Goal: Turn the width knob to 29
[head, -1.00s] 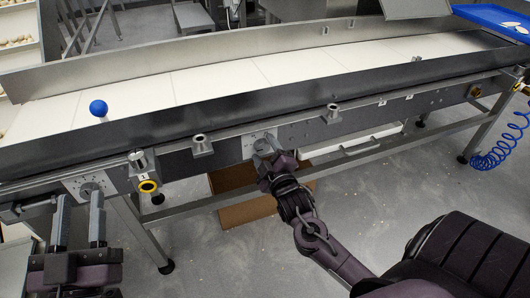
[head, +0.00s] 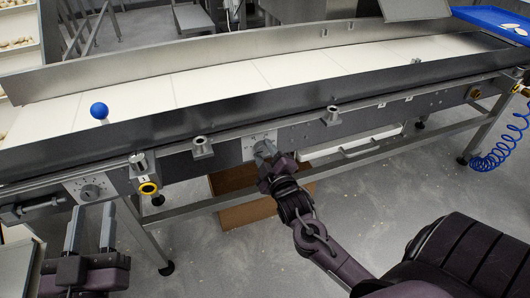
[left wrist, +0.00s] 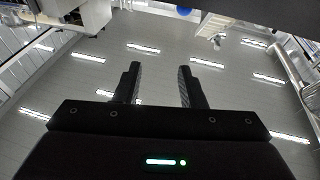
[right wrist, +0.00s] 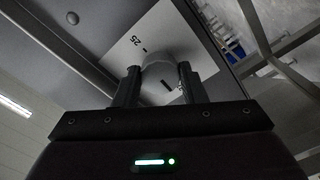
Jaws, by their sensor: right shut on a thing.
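A grey knob (head: 263,147) sits on a white scale plate (head: 249,142) on the conveyor's front side. My right gripper (head: 267,158) is shut on this knob. In the right wrist view, the knob (right wrist: 158,76) stands between the fingers with a dark pointer mark on its face. The plate there (right wrist: 205,62) shows "25" and a tick mark; other numbers are hidden or out of view. A second dial knob (head: 90,191) sits on another white plate at the left. My left gripper (head: 91,208) is open and empty just below that dial, apart from it.
The long conveyor (head: 210,90) has a white belt and a steel front wall. A cardboard box (head: 245,210) lies below. A blue hose (head: 500,150) hangs at right.

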